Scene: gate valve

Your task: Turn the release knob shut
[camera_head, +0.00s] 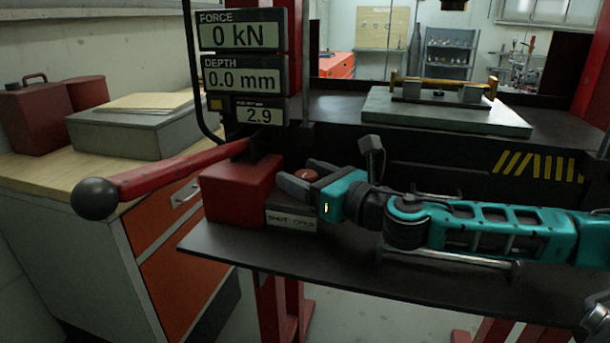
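The release knob (305,175) is a small red round knob on a grey block marked "SHUT OPEN" (291,219), beside a red pump block (238,188). My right gripper (296,177) comes in from the right on a teal arm. Its two grey fingers are spread apart, with the knob between or just behind them. I cannot tell whether the fingers touch the knob. My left gripper is not clearly in view; a grey arm piece shows at the bottom right corner.
A red lever with a black ball (96,198) sticks out to the left. Displays (241,74) above read 0 kN, 0.0 mm and 2.9. A grey plate (450,112) with a brass-coloured bar stands behind my arm. An orange-fronted cabinet (165,205) stands at the left.

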